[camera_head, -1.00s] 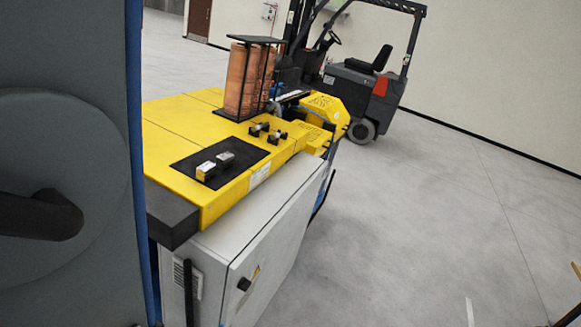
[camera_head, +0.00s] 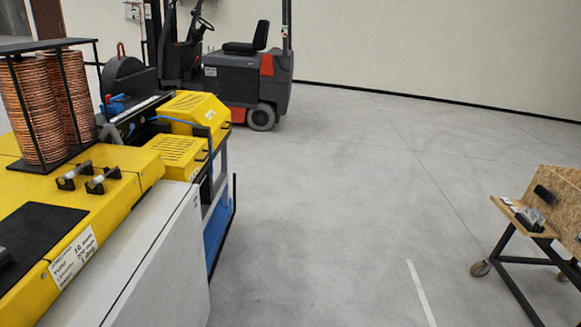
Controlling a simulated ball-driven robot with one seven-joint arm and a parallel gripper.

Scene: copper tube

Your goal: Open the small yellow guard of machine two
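A machine with a yellow top (camera_head: 120,195) and a grey cabinet (camera_head: 150,265) fills the left and lower left. At its far end are two yellow slotted covers: a larger, farther one (camera_head: 195,108) and a smaller, nearer one (camera_head: 172,154). Both look closed. I cannot tell for sure which is the small guard, or whether this is machine two. A thin blue hose runs across the farther cover. My gripper is not in view.
Copper coils (camera_head: 36,110) stand in a black rack on the machine. Two black-and-grey clamps (camera_head: 90,178) sit nearby. A forklift (camera_head: 245,75) stands behind. A wheeled wooden stand (camera_head: 555,215) is at right. Open grey floor (camera_head: 340,200) lies between.

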